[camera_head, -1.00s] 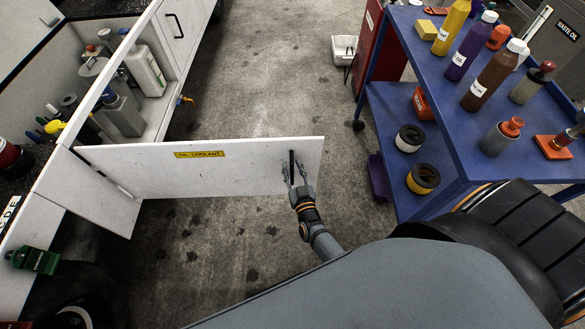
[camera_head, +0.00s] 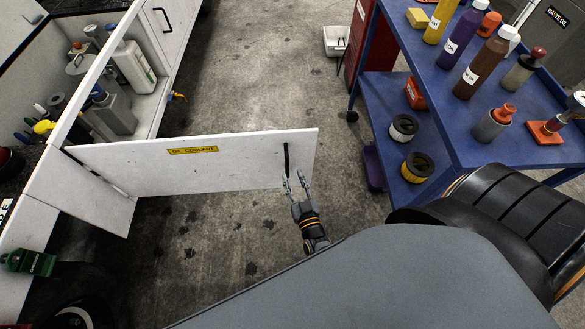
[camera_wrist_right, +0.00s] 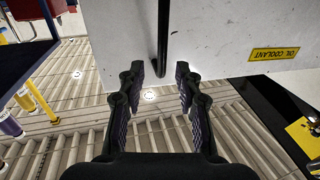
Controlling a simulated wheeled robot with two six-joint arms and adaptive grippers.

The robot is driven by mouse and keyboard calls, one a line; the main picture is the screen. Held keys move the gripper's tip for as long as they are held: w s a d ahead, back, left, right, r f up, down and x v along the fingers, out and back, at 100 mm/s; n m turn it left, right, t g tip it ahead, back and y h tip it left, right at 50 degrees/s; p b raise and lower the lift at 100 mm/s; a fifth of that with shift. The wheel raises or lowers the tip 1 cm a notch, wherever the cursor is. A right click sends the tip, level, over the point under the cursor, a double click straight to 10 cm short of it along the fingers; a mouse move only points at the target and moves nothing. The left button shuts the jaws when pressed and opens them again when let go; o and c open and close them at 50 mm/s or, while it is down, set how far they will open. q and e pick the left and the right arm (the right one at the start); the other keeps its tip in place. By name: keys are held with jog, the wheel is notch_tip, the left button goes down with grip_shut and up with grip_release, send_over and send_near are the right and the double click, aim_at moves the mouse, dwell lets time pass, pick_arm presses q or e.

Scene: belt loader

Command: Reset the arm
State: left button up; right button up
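My right gripper (camera_head: 294,184) is open and empty, just in front of the lower end of the black handle (camera_head: 286,158) on the white cabinet door (camera_head: 230,172). The door stands swung open and carries a yellow "OIL COOLANT" label. In the right wrist view my two fingers (camera_wrist_right: 158,88) are spread apart, with the black handle (camera_wrist_right: 163,35) beyond and above their tips and nothing between the fingers. They look clear of the handle. My left gripper is not in view.
The open cabinet (camera_head: 158,98) at left holds several bottles and containers. A blue cart (camera_head: 455,135) with bottles, jars and filters stands at right. A white bin (camera_head: 336,41) sits on the floor at the back. The concrete floor between cabinet and cart is free.

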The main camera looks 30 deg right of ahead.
jog(key=s+d+f+n+g+y+p, duration=0.1)
jog(key=s+f+g+p, duration=0.1)
jog(key=s+f+g, duration=0.6)
jog(key=s+d+f+n+g+y+p, duration=0.15)
jog(key=s+f, duration=0.45)
jog(key=f, duration=0.6)
jog(key=s+d+f+g+p, duration=0.1)
jog(key=s+d+f+g, duration=0.2)
jog(key=s, duration=0.5)
jog(key=s+d+f+g+p, duration=0.1)
jog(key=s+d+f+g, duration=0.2)
jog(key=s, duration=0.6)
jog(key=shift+s+d+f+g, duration=0.3)
jog(key=shift+f+g, duration=0.15)
jog(key=shift+g, duration=0.1)
jog(key=shift+w+h, duration=0.1)
jog(key=shift+h, duration=0.15)
